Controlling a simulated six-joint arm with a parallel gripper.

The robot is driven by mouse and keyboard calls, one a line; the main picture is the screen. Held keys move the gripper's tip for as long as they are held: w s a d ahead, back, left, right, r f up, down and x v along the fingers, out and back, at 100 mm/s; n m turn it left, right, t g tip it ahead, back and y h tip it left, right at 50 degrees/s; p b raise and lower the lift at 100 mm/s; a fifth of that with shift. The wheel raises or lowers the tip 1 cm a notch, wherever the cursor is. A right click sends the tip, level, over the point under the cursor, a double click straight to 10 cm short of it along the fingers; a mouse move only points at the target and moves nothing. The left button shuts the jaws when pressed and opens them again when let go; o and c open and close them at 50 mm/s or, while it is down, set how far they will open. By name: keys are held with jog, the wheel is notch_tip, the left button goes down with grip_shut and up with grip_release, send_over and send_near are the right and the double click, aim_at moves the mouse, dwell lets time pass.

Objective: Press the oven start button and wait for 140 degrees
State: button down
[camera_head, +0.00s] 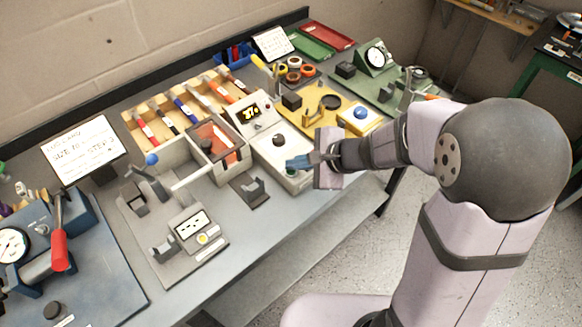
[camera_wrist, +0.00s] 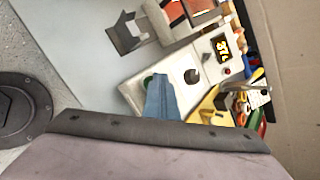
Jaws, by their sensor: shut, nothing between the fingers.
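The oven's white control panel (camera_head: 268,140) stands mid-bench, with a lit yellow display (camera_head: 249,113), a dark knob (camera_head: 279,141) and a green button (camera_head: 291,172) at its near end. The display digits are too small to read surely. The oven chamber (camera_head: 218,142) with orange-red sides is just left of the panel. My gripper (camera_head: 297,163) is shut and empty, its blue fingertips at the green button. In the wrist view the fingers (camera_wrist: 160,98) partly cover the button (camera_wrist: 149,80). I cannot tell whether they press it. The display (camera_wrist: 221,48) also shows there.
A grey fixture (camera_head: 180,240) and a blue press with a red handle (camera_head: 59,250) are farther left. The bench's front strip is clear.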

jog(key=shift+r+p, duration=0.5)
jog(key=shift+r, duration=0.25)
notch_tip(320, 180, up, 5)
jog(key=p, duration=0.4)
dwell(0.9)
